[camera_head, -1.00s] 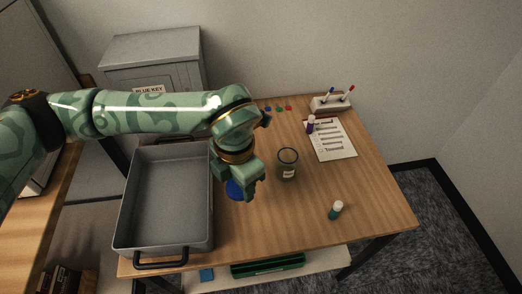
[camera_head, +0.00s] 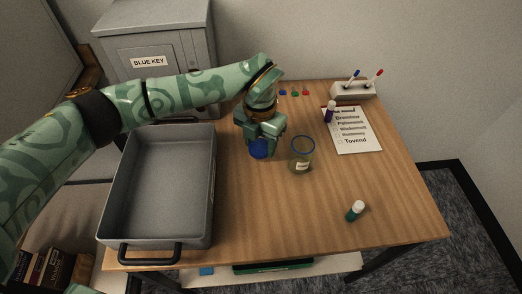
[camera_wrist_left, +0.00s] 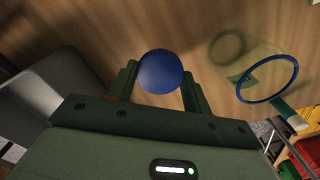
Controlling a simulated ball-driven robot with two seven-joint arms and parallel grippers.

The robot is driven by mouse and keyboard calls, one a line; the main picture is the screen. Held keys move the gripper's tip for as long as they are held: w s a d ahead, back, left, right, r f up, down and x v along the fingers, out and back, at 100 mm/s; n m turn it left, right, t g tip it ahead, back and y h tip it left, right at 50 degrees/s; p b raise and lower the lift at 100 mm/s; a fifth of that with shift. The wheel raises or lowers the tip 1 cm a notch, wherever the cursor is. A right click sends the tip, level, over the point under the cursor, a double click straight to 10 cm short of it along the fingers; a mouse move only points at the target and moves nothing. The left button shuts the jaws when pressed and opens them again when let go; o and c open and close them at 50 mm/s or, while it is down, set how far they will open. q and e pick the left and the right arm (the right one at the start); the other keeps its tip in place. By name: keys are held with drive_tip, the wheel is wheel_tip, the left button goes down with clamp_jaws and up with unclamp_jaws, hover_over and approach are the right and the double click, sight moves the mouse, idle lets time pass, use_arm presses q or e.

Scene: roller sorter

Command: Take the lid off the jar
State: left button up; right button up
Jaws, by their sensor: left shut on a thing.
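The glass jar (camera_head: 302,155) stands on the table with its blue-rimmed mouth open and a small label on its side. In the left wrist view the jar (camera_wrist_left: 268,79) is to the right of the fingers. My left gripper (camera_head: 259,143) is shut on the round blue lid (camera_head: 259,150), to the left of the jar and apart from it. In the left wrist view the lid (camera_wrist_left: 161,72) sits between the two fingers. My right gripper is not in view.
A grey tray (camera_head: 118,205) with a black handle is at the left of the table. A clipboard (camera_head: 359,135), a pen holder (camera_head: 352,90) and a white-capped green bottle (camera_head: 355,211) are to the right. Bare table lies between the jar and the bottle.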

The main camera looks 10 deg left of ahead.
sight(260, 144)
use_arm(q)
drive_tip(key=shift+w+f, duration=0.25)
drive_tip(key=shift+f, duration=0.15)
wheel_tip(260, 144, down, 4)
drive_tip(key=shift+w+a+r+b, duration=0.15)
drive_tip(key=shift+r+b, duration=0.1)
drive_tip(key=shift+b, duration=0.95)
drive_tip(key=shift+r, duration=0.25)
drive_tip(key=shift+f, duration=0.2)
drive_tip(key=o, duration=1.1)
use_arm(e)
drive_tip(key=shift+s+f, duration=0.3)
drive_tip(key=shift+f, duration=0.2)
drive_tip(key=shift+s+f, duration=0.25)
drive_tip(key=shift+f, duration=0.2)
use_arm(q)
drive_tip(key=shift+r, duration=0.15)
wheel_tip(260, 144, up, 12)
drive_tip(key=p, duration=0.5)
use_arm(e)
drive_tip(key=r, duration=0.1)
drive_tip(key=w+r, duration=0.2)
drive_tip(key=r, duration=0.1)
